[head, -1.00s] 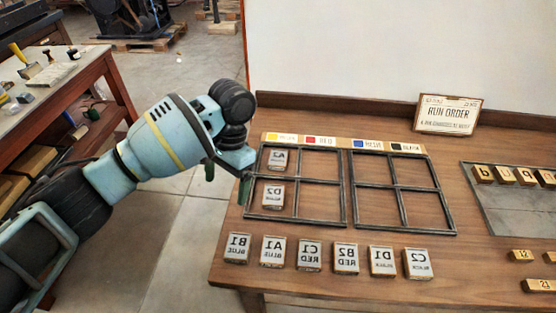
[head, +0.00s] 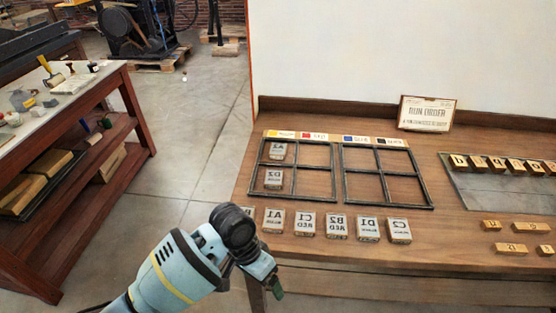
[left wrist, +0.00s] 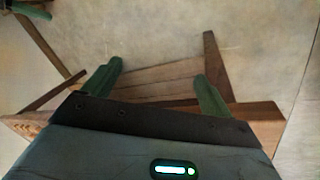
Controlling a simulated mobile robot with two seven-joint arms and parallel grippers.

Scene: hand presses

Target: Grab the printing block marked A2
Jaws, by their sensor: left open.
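The block A2 (head: 277,151), with mirrored lettering, lies in the upper left compartment of the left metal frame (head: 335,172). The block D2 (head: 274,179) lies in the compartment below it. My left gripper (head: 277,286) is low at the table's front left corner, nearer to me than the blocks and well apart from A2. In the left wrist view its two green fingers (left wrist: 158,74) are spread with nothing between them; wooden legs and floor show beyond. My right gripper is not in view.
Blocks A1 (head: 273,220), C1 (head: 305,223), B2 (head: 337,226), D1 (head: 368,229) and C2 (head: 399,231) stand in a row before the frames. My left arm hides most of B1. A Run Order sign (head: 427,113) stands behind. The right frame (head: 423,190) is empty.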

